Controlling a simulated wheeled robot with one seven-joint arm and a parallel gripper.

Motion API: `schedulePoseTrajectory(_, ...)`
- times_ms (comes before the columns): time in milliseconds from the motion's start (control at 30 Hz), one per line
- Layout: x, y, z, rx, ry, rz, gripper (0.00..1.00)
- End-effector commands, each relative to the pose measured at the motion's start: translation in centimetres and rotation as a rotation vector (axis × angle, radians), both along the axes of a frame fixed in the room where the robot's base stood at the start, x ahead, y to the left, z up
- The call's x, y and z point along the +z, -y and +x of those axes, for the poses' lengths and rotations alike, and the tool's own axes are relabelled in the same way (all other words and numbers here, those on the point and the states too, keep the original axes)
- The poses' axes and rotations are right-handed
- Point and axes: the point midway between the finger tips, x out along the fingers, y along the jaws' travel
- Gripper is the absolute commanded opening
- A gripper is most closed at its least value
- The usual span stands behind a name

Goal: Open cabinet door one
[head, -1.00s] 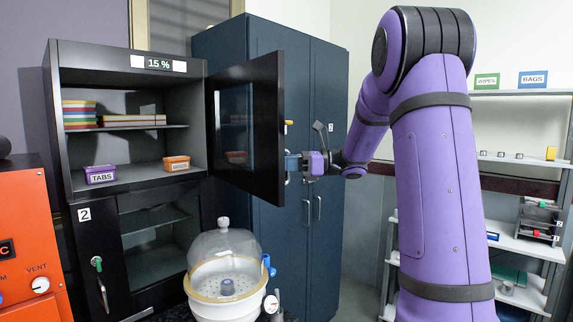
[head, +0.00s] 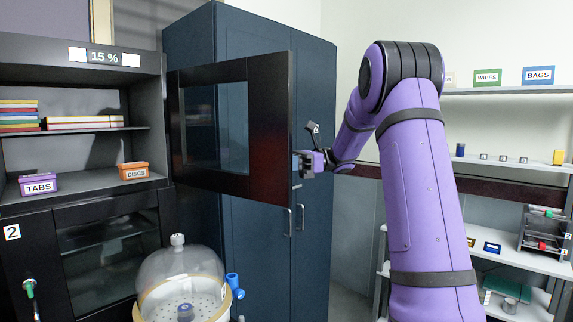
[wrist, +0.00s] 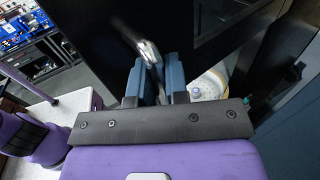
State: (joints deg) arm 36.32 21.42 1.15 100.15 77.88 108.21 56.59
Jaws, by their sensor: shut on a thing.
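The upper cabinet door (head: 268,125), black-framed with a window, stands swung wide open from the cabinet (head: 160,110), its hinge side at the cabinet's right. Its inner side faces the head camera, and its number is hidden. My gripper (head: 303,162) is at the door's free edge. In the wrist view my gripper (wrist: 160,80) has its blue fingers on both sides of the metal handle (wrist: 149,50) and is shut on it. The head view hides the handle behind the door edge. The lower door marked 2 (head: 110,245) is shut.
Shelves inside the cabinet hold a TABS box (head: 38,184), a DISCS box (head: 133,171) and several stacked flat items. A glass bell jar (head: 180,275) stands below the open door. A tall blue cabinet (head: 310,110) is behind the door. Shelving (head: 520,245) stands at right.

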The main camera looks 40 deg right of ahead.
Motion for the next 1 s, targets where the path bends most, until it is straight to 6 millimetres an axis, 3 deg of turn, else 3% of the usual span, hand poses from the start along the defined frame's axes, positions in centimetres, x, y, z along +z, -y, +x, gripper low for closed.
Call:
schedulePoseTrajectory(200,-0.1,0.1,-0.1,-0.002,-0.002,-0.001,0.00)
schedulePoseTrajectory(233,-0.1,0.1,-0.1,-0.002,-0.002,-0.001,0.17)
schedulePoseTrajectory(333,-0.1,0.1,-0.1,-0.002,-0.002,-0.001,0.40)
schedulePoseTrajectory(733,0.0,0.8,-0.2,-0.002,0.000,-0.001,0.40)
schedulePoseTrajectory(1000,-0.1,5.4,-1.3,-0.005,-0.001,0.000,0.40)
